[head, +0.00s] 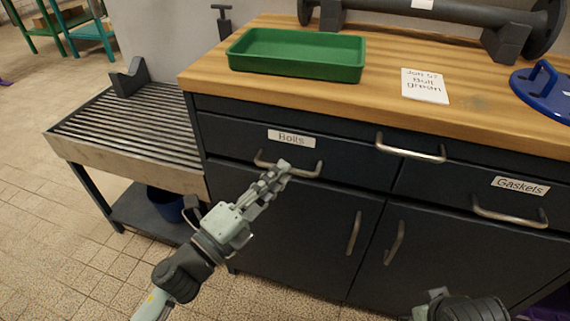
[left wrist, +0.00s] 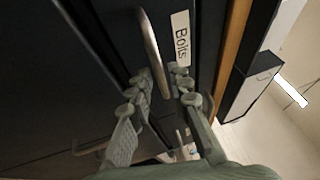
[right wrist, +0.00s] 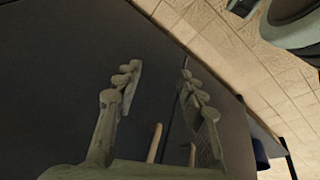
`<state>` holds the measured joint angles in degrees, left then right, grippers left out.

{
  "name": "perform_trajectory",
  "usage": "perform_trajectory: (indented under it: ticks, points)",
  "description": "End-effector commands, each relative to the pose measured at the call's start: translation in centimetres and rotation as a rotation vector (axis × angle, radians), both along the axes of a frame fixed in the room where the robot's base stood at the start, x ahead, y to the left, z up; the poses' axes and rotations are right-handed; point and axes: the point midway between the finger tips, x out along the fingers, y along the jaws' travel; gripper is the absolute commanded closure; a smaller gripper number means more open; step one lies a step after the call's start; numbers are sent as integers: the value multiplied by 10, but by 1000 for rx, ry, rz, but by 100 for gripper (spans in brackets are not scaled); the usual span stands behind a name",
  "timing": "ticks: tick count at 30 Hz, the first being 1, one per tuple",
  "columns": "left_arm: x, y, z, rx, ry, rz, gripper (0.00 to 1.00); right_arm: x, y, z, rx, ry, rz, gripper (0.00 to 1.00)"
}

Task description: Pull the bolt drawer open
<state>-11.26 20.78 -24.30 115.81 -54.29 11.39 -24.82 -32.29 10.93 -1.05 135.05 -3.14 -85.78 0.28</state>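The wooden worktop (head: 380,75) holds a green tray (head: 300,70), a note card (head: 425,86), a blue disc (head: 545,95) and a dark pipe. A Gaskets drawer (head: 480,190) and cabinet doors (head: 290,230) are close by. A slatted bench (head: 130,125) stands left.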

Motion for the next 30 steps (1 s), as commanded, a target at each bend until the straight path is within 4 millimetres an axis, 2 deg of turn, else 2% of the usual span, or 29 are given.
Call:
perform_trajectory:
  ticks: [6,15,20,30]
  points:
    - [17,-14,4,0,0,1,81,3,1,-10,6,5,1,60]
    - [19,-16,4,0,2,2,81,4,1,-13,7,7,2,60]
    - [19,-16,4,0,2,2,100,4,1,-13,7,7,2,60]
    - [19,-16,4,0,2,2,100,4,1,-13,7,7,2,60]
